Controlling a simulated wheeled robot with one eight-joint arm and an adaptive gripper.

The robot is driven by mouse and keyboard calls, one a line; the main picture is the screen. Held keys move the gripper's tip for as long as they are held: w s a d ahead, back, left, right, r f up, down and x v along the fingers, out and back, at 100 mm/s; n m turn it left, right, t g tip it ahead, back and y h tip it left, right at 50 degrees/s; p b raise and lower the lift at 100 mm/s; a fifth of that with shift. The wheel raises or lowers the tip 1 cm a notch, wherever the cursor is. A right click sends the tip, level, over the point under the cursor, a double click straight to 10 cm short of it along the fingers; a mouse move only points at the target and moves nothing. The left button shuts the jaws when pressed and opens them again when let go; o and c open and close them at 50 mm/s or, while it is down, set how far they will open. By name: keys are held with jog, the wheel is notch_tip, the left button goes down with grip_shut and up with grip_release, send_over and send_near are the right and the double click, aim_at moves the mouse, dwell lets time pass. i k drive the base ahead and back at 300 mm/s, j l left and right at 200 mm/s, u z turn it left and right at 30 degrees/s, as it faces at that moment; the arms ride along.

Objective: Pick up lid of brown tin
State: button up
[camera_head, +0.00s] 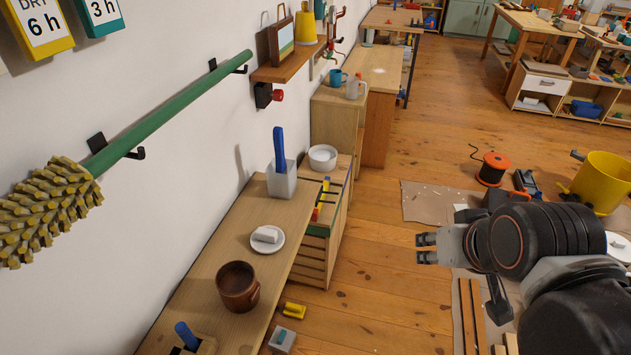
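A round brown tin (238,289) stands on the wooden bench top at the lower left of the head view. Its top is a reddish-brown disc inside a rim; I cannot tell whether this is a seated lid or the open inside. My gripper (427,248) is at the right of the view, over the floor and well apart from the tin. It points left. Its two fingers show a gap between them, and nothing is held.
The bench (222,240) also holds a white plate (277,241) with a white block and a grey holder (281,182) with a blue handle. A blue-handled tool (187,336) lies nearer. A green pole (170,112) runs along the wall above. Floor between bench and gripper is mostly clear.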

aim_at(266, 239)
jog(key=i+l+z, duration=0.1)
jog(key=i+z, duration=0.15)
jog(key=i, duration=0.45)
jog(key=i+z, duration=0.3)
jog(key=i, duration=0.4)
jog(key=i+j+z, duration=0.25)
jog(key=i, duration=0.4)
jog(key=i+u, duration=0.15)
jog(key=u, duration=0.25)
jog(key=i+l+u, duration=0.1)
jog(key=u, duration=0.25)
jog(key=i+l+u, duration=0.15)
jog(key=u, duration=0.25)
jog(key=i+l+u, duration=0.2)
jog(key=u, duration=3.15)
